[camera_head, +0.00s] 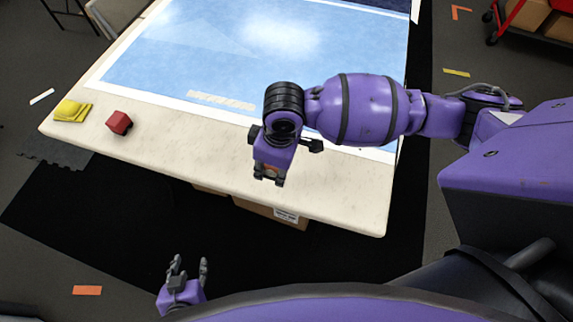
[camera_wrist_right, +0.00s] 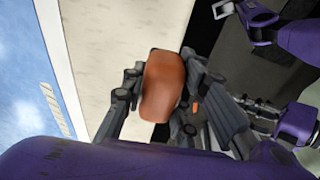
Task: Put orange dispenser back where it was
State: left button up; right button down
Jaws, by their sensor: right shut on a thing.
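The orange dispenser (camera_wrist_right: 164,86) is held between the fingers of my right gripper (camera_wrist_right: 155,95) in the right wrist view. In the head view only a small orange bit of the dispenser (camera_head: 270,170) shows under my right gripper (camera_head: 270,178). That gripper is over the front part of the cream table (camera_head: 340,190); the height of the dispenser above the table is hard to tell. My left gripper (camera_head: 188,270) is in front of the table, low in the head view, with its fingers apart and nothing between them.
A blue film sheet (camera_head: 200,50) with a white border covers the back of the table. A yellow object (camera_head: 72,110) and a red block (camera_head: 120,123) sit at the left end. The front strip between the red block and my right gripper is clear.

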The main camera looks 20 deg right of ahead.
jog(key=w+d+f, duration=0.1)
jog(key=f, duration=0.1)
jog(key=w+d+f, duration=0.3)
jog(key=f, duration=0.1)
jog(key=shift+w+d+f+b, duration=0.25)
jog(key=shift+w+d+b, duration=0.05)
jog(key=shift+d, duration=0.05)
jog(key=shift+w+d+f, duration=0.1)
jog(key=shift+f, duration=1.5)
jog(key=shift+f, duration=0.15)
jog(key=c, duration=1.4)
grip_release()
jog(key=r, duration=0.8)
jog(key=s+d+r, duration=0.1)
jog(key=r, duration=0.3)
jog(key=shift+d+r+p, duration=0.1)
jog(key=shift+p, duration=0.25)
